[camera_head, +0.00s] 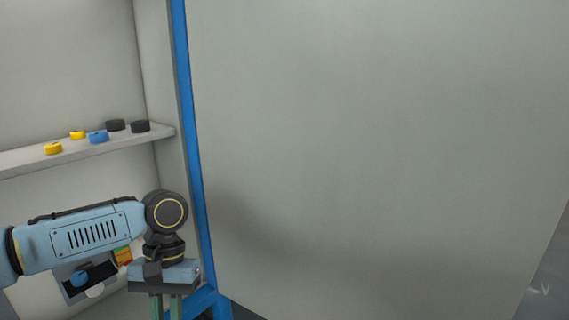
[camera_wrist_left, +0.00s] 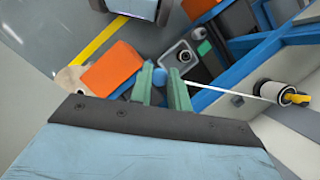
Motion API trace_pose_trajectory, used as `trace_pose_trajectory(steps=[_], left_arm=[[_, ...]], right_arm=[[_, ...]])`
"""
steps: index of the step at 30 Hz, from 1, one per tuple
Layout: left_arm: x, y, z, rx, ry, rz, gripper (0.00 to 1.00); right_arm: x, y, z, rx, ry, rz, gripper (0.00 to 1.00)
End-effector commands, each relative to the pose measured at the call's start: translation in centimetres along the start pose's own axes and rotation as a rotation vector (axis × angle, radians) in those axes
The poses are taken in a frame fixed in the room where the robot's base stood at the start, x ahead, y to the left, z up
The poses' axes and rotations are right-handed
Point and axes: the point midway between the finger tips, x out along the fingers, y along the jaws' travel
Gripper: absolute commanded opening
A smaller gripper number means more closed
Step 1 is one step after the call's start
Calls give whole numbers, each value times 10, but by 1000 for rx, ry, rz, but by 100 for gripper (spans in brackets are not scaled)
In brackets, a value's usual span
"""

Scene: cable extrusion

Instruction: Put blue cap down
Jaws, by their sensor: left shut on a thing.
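My left gripper (camera_head: 166,304) points down in front of the cabinet in the head view. In the left wrist view its two green fingers (camera_wrist_left: 162,88) are shut on a small round blue cap (camera_wrist_left: 160,77), seen between the tips. The head view does not show the held cap. Another blue cap (camera_head: 97,137) lies on the shelf (camera_head: 90,153), beside two yellow caps (camera_head: 53,148) and two black caps (camera_head: 140,127). My left gripper is below and to the right of this shelf. My right gripper is in neither view.
A large grey panel (camera_head: 380,150) with a blue frame post (camera_head: 187,130) fills the right. In the left wrist view, an orange block (camera_wrist_left: 112,70) and blue frame bars (camera_wrist_left: 240,85) lie below the gripper. A white strand runs to a spool-like part (camera_wrist_left: 272,94) at right.

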Motion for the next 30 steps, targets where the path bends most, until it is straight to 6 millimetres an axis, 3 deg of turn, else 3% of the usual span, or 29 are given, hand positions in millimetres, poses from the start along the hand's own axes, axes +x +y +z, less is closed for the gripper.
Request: trace_pose_trajectory(steps=[26, 30], left_arm=[[-2, 0, 0, 3, 4, -4, 0], [-15, 0, 4, 1, 6, -1, 0]], right_arm=[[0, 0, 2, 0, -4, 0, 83], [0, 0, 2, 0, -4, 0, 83]])
